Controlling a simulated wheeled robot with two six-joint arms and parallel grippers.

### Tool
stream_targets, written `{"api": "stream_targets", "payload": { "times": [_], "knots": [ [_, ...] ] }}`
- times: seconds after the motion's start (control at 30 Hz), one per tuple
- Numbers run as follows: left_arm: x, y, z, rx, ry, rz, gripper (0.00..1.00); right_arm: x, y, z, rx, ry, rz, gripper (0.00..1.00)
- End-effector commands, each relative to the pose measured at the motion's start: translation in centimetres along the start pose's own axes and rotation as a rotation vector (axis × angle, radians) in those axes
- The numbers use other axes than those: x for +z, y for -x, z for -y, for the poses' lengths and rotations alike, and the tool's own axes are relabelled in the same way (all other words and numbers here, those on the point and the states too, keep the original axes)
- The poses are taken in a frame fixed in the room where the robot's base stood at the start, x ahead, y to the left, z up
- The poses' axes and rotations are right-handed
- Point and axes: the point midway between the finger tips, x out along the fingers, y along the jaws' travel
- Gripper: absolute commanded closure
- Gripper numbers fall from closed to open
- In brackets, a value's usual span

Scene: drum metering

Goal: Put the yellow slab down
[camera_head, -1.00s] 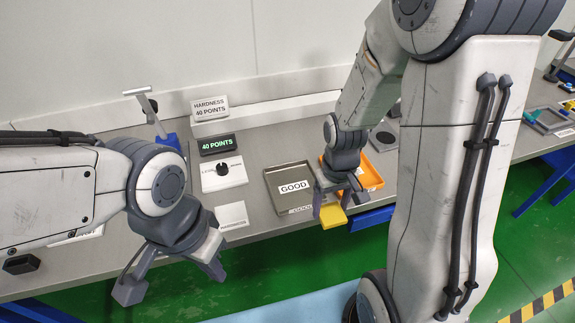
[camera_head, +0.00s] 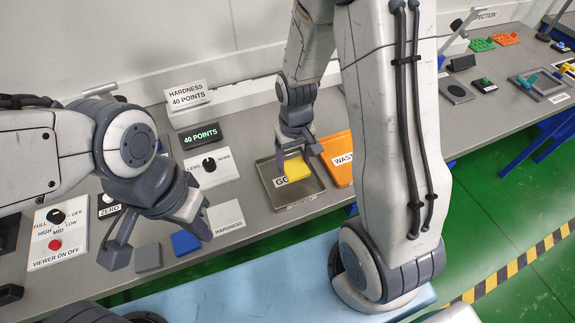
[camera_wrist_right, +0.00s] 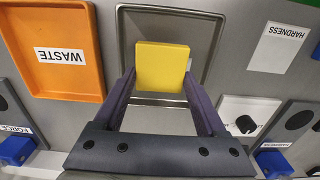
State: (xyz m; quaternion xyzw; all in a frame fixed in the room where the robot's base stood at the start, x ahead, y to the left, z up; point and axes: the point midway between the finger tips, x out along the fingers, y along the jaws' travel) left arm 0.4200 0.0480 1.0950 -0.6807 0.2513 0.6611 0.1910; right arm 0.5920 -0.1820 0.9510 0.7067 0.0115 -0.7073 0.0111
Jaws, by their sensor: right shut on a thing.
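The yellow slab (camera_head: 297,168) is held in my right gripper (camera_head: 296,158), over the metal tray labelled GOOD (camera_head: 316,190). In the right wrist view the slab (camera_wrist_right: 162,66) sits between the two fingertips, with the grey tray (camera_wrist_right: 208,40) behind it. The slab covers part of the GOOD label. I cannot tell whether the slab touches the tray floor. My left gripper (camera_head: 158,244) is open, its fingers wide apart above the left part of the bench, with nothing held between them.
The orange WASTE tray (camera_head: 338,160) stands right beside the GOOD tray. A HARDNESS plate (camera_head: 226,217), a dial panel (camera_head: 211,169) and a display reading 40 POINTS (camera_head: 200,136) stand left of the tray.

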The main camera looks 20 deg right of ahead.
Motion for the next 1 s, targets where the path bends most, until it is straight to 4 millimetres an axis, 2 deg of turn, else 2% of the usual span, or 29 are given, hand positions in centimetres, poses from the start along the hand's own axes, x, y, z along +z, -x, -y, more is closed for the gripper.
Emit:
{"api": "stream_targets", "payload": {
  "times": [0.17, 0.27, 0.5, 0.93, 0.97, 1.0],
  "knots": [
    [0.0, 0.4, 0.0, 0.0, 0.0, 0.0, 1.0, -1.8, -1.1, 0.9, 0.0, 0.002, 0.0, 0.91],
    [0.0, 0.5, 0.0, 0.0, 0.0, 0.0, 1.0, -1.9, -1.8, 1.0, 0.0, 0.002, 0.004, 0.91],
    [-0.1, 1.0, -0.1, 0.0, 0.0, 0.0, 1.0, -1.9, -4.9, 1.0, 0.0, 0.002, 0.002, 0.91],
    [0.0, 0.6, 0.0, 0.0, 0.0, 0.0, 1.0, -1.9, -5.7, 1.0, 0.0, 0.002, 0.0, 0.91],
    [0.0, 0.7, -0.1, 0.0, 0.0, 0.0, 1.0, -1.9, -5.6, 1.0, 0.0, 0.002, -0.001, 0.19],
    [0.0, 0.7, -0.1, 0.0, 0.0, 0.0, 1.0, -1.9, -5.6, 1.0, 0.0, 0.002, -0.001, 0.03]
  ]
}}
